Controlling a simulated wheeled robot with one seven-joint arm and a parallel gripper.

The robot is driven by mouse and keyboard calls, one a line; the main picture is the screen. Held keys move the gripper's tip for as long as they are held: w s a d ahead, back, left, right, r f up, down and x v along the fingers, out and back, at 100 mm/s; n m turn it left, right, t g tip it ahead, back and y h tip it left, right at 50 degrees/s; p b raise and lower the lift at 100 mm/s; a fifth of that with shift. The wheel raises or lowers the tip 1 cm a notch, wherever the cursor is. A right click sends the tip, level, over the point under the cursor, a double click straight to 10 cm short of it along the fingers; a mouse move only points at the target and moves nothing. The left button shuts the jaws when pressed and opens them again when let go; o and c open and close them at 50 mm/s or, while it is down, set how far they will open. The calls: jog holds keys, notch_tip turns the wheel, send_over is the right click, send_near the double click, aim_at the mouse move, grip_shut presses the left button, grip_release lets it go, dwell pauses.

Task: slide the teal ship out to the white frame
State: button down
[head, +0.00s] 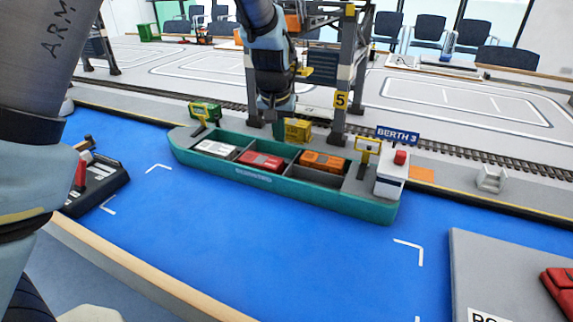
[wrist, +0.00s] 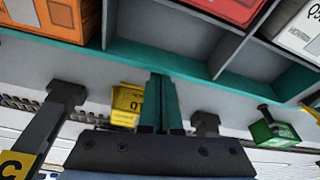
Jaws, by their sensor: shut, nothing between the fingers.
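The teal ship (head: 285,190) lies along the quay on the blue water, with white, red and orange containers in its hold and a white cabin at its right end. The white frame shows as separate corner marks on the water in front of the ship, such as the left one (head: 158,168) and the right one (head: 410,247). My gripper (head: 279,134) points down at the ship's quay side. In the wrist view my gripper's teal fingers (wrist: 162,78) are together and empty, their tips at or close to the hull's edge (wrist: 215,84); contact is unclear.
A grey gantry crane (head: 340,100) marked 5 stands behind the ship. A yellow box (head: 297,131) is beside my gripper. A dark vessel (head: 98,182) lies at left and a grey platform (head: 500,270) at right. The water in front of the ship is clear.

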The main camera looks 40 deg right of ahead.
jog(key=shift+s+a, duration=1.4)
jog(key=shift+a, duration=0.25)
jog(key=shift+s+a, duration=1.35)
jog(key=shift+a, duration=0.25)
jog(key=shift+s+a+p, duration=0.65)
jog(key=shift+s+a, duration=0.9)
jog(key=shift+a, duration=0.3)
jog(key=shift+s+a+p, duration=0.6)
jog(key=shift+s+a, duration=0.95)
jog(key=shift+a, duration=0.3)
jog(key=shift+w+d, duration=0.15)
jog(key=shift+d, duration=0.05)
jog(key=shift+w+d+r+p, duration=0.25)
jog(key=shift+w+d+p, duration=0.05)
jog(key=shift+d+p, duration=0.05)
notch_tip(320, 180, up, 10)
jog(key=p, duration=0.9)
jog(key=shift+p, duration=0.35)
